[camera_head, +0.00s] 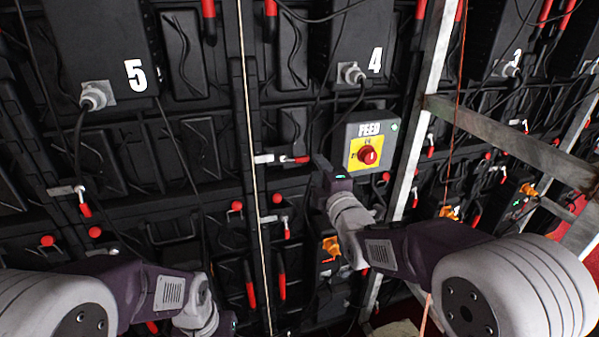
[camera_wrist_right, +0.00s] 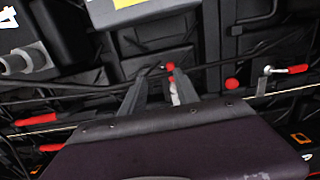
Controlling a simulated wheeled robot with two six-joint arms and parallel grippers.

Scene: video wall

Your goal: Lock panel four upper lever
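Panel four (camera_head: 345,45) is the black panel marked 4 at the top middle of the head view. Its upper lever (camera_head: 298,160) has a metal base and a red handle lying sideways, pointing right. My right gripper (camera_head: 320,167) is just right of that handle. In the right wrist view the right gripper (camera_wrist_right: 160,82) has its fingers apart, with the lever (camera_wrist_right: 174,95) showing between them; I cannot tell whether they touch it. My left gripper (camera_head: 226,324) is low in the head view, mostly hidden behind its arm, and its fingers do not show clearly.
A grey FEED box (camera_head: 370,142) with a red knob stands right of the lever, close to my right gripper. A lower lever (camera_head: 287,230) hangs with its red handle down. A metal post (camera_head: 415,125) rises right of the box. Loose cables cross the panels.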

